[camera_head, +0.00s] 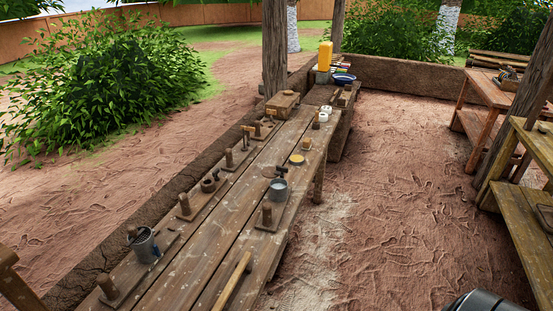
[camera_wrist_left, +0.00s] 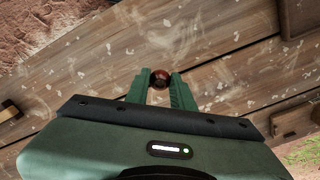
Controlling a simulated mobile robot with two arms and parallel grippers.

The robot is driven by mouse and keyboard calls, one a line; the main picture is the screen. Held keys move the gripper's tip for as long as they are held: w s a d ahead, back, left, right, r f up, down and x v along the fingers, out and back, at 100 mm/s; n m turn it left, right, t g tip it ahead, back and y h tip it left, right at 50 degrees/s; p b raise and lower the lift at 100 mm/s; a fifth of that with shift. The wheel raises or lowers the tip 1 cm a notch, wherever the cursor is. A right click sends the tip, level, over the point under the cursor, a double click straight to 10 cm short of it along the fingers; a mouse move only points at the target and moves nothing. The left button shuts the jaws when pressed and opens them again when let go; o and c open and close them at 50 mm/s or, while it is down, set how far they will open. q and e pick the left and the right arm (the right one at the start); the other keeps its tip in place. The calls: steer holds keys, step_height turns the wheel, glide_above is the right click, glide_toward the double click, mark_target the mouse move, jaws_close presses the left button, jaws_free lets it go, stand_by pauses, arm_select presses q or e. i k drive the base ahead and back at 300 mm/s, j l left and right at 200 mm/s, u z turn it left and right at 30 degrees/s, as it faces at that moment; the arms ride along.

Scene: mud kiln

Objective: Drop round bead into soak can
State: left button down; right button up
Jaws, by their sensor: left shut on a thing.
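My left gripper (camera_wrist_left: 160,88) shows in the wrist view, its green fingers shut on a small round reddish-brown bead (camera_wrist_left: 160,78) at their tips. The plank bench top lies below it; the gap between them is hard to judge. In the head view, a grey metal can (camera_head: 279,189) stands upright on a board at the right side of the bench. Another metal can (camera_head: 146,245) with something dark at its rim stands at the near left. I cannot tell which is the soak can. Neither gripper shows in the head view.
The long plank bench (camera_head: 228,225) carries several boards with upright wooden pegs along its left side. A yellow round lid or dish (camera_head: 297,159) lies beyond the grey can. A wooden handle (camera_head: 233,280) lies at the near end. Open dirt floor (camera_head: 400,200) is to the right.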

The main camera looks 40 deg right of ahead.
mark_target(275, 198)
steer(key=i+l, duration=0.1)
steer(key=l, duration=0.35)
steer(key=i+l, duration=0.15)
steer(key=l, duration=0.25)
steer(key=i+l, duration=0.1)
steer(key=l, duration=0.35)
steer(key=i+l, duration=0.1)
steer(key=l, duration=0.35)
steer(key=i+l, duration=0.15)
steer(key=l, duration=0.25)
steer(key=i+l, duration=0.1)
steer(key=l, duration=0.35)
